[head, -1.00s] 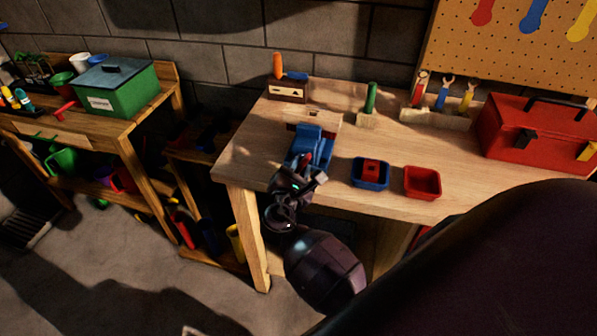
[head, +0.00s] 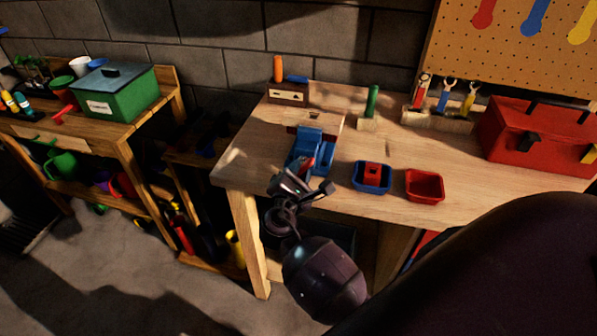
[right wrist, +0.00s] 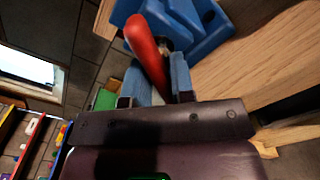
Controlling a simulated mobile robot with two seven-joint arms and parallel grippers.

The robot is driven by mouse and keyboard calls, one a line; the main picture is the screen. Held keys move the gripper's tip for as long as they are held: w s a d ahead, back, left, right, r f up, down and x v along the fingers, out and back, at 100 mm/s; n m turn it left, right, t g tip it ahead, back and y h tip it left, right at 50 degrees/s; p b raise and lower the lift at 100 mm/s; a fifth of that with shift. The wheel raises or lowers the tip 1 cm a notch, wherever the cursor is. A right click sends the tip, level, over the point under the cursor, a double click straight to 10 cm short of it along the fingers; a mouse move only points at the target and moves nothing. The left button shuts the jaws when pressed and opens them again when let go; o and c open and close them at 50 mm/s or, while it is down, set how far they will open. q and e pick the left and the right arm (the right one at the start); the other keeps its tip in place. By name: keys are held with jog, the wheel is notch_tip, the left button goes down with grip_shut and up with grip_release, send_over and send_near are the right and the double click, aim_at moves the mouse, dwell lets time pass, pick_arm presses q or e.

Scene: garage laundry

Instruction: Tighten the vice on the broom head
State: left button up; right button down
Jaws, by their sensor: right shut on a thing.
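The blue vice (head: 311,143) is at the front left edge of the workbench; part of it also shows at the top of the right wrist view (right wrist: 205,28). A pale wooden piece with a dark hole (head: 316,117), possibly the broom head, is just behind the vice; I cannot tell whether the jaws touch it. My right gripper (head: 303,174) is at the vice's front, shut on the red vice handle (right wrist: 147,45). The handle runs between its two blue finger pads in the right wrist view and sticks out beyond them, tilted. My left gripper is not in view.
Right of the vice are a blue bin (head: 371,178) with a red block and a red bin (head: 424,185). A green-handled tool (head: 371,101), a tool rack (head: 440,116) and a red toolbox (head: 541,140) stand farther back. A shelf with a green box (head: 119,94) is left.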

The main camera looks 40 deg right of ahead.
jog(key=shift+s+f, duration=0.1)
jog(key=shift+f, duration=0.05)
dwell(0.4)
jog(key=c, duration=1.1)
grip_release()
jog(key=shift+a, duration=0.15)
jog(key=v, duration=1)
jog(key=shift+s+a+b, duration=0.2)
jog(key=shift+s+b, duration=0.15)
jog(key=shift+b, duration=0.05)
